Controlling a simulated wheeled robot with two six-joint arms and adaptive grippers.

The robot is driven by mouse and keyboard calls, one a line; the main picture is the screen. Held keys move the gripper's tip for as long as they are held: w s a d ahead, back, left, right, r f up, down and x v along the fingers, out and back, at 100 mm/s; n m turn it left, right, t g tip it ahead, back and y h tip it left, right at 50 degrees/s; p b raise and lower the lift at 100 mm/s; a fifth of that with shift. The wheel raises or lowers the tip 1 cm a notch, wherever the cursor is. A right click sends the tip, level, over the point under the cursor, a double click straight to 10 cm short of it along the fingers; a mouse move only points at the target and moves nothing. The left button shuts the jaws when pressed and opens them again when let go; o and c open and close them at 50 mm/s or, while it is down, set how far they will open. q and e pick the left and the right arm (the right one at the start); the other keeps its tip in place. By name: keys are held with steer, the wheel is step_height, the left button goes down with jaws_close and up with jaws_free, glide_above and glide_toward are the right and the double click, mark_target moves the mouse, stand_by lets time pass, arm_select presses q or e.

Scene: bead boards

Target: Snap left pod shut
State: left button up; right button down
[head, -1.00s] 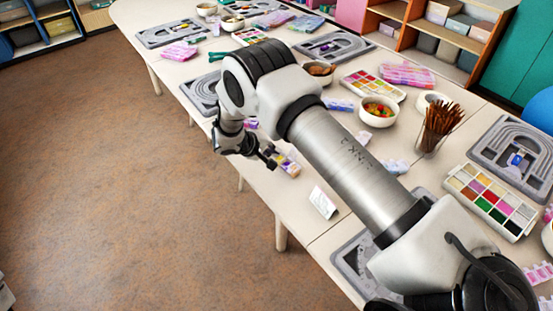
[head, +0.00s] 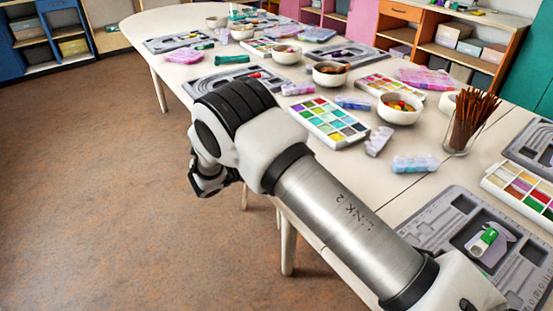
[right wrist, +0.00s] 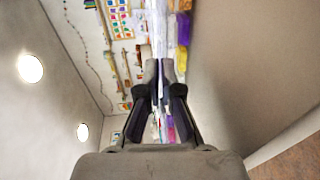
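Several small translucent pods lie on the long table: a lilac one (head: 379,140), a pale blue-pink one (head: 415,164), a blue one (head: 353,103) and a pink-purple one (head: 299,89). Which is the left pod, and whether any lid is open, I cannot tell. My right arm crosses the head view; its right gripper (head: 208,182) is past the table's near edge, over the floor, partly hidden by its wrist. In the right wrist view the fingers of the right gripper (right wrist: 158,72) are close together; whether anything is between them is unclear. My left gripper is not in view.
A grey bead board (head: 440,225) at front right holds a green-and-white item (head: 487,243). A bead palette (head: 328,122), a bowl of beads (head: 399,108) and a glass of brown sticks (head: 466,122) stand nearby. Open floor (head: 110,190) lies left.

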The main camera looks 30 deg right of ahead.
stand_by(0.3)
steer(key=c, duration=1.4)
jaws_free()
steer(key=shift+o, duration=0.2)
steer(key=a, duration=0.5)
steer(key=s+a, duration=0.1)
steer(key=a, duration=0.1)
steer(key=shift+s+a+r, duration=0.1)
steer(key=shift+a+r, duration=0.1)
steer(key=shift+r, duration=0.2)
